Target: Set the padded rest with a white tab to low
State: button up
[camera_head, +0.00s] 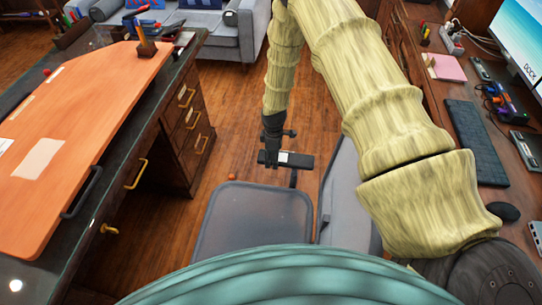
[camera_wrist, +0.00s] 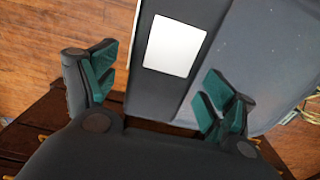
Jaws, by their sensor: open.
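The padded rest (camera_head: 300,161) is a dark armrest on a grey office chair, with a white tab (camera_head: 283,157) on its top. In the wrist view the dark pad (camera_wrist: 150,90) runs up between the fingers, and its white tab (camera_wrist: 175,46) shows as a bright rectangle. My gripper (camera_head: 272,150) is at the left end of the rest in the head view. In the wrist view my gripper (camera_wrist: 160,88) is open, one finger on each side of the pad, with visible gaps. Whether the fingers reach down beside the pad is hard to tell.
The chair's grey seat (camera_head: 250,222) and back (camera_head: 345,190) are close below the rest. A dark desk with an orange top panel (camera_head: 95,125) stands left. A wooden desk with a keyboard (camera_head: 475,140) stands right.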

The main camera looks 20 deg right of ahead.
notch_tip(320, 180, up, 12)
jog(key=shift+f, duration=0.2)
dwell(0.4)
jog(key=shift+w+r, duration=0.1)
dwell(0.4)
